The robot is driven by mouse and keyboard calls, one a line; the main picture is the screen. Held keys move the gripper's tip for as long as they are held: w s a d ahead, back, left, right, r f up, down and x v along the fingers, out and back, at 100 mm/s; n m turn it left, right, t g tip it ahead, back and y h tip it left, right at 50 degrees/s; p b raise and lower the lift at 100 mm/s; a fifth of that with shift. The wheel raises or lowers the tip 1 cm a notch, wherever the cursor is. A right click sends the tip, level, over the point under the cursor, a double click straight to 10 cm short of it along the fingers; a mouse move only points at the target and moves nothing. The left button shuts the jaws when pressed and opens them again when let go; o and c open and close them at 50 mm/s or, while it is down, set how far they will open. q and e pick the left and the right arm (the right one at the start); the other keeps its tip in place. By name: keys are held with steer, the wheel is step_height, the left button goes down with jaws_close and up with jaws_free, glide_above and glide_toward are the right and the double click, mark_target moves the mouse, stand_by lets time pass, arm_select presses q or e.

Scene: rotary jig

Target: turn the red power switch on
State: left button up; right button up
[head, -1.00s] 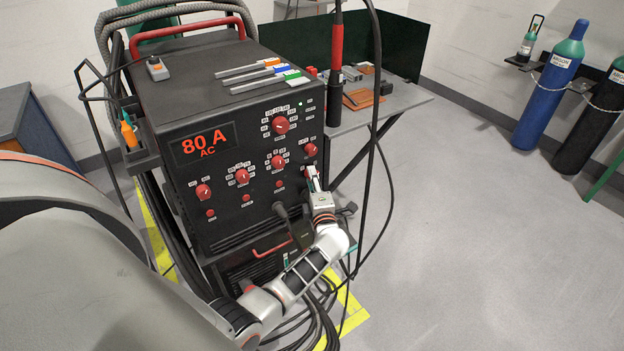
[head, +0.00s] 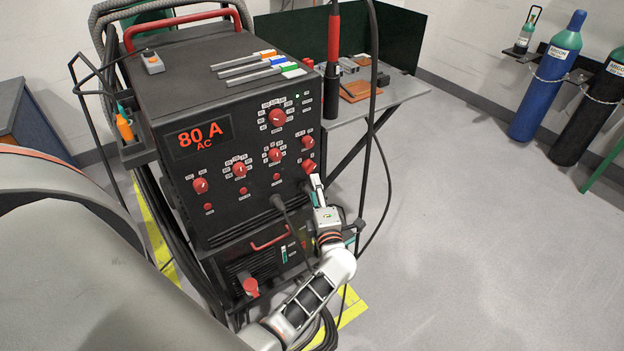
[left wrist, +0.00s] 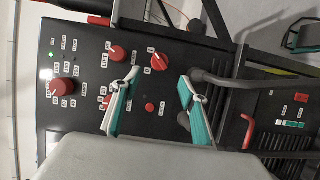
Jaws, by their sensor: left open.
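A red rotary switch with a pale mark (head: 308,167) sits at the lower right of the black welder's front panel (head: 225,212); its lettering is too small to read. It also shows in the left wrist view (left wrist: 160,62), mark slanted. My left gripper (head: 315,181) is just below this switch, open. In the left wrist view its two teal-and-white fingers (left wrist: 159,78) stand apart, with the switch beyond and between the tips; nothing is held. Another red knob (head: 250,286) is on the lower unit; I cannot tell its marking. My right gripper is not in view.
Several other red knobs, such as the large one (head: 277,117), and small buttons crowd the panel. A cable plugs in beside the gripper, and a torch (head: 334,60) with a hanging lead is to the right. A red handle (head: 270,238) is on the lower unit.

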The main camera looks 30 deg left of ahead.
arm_select(q)
steer(key=v, duration=0.3)
steer(key=shift+s+d, duration=0.2)
stand_by(0.4)
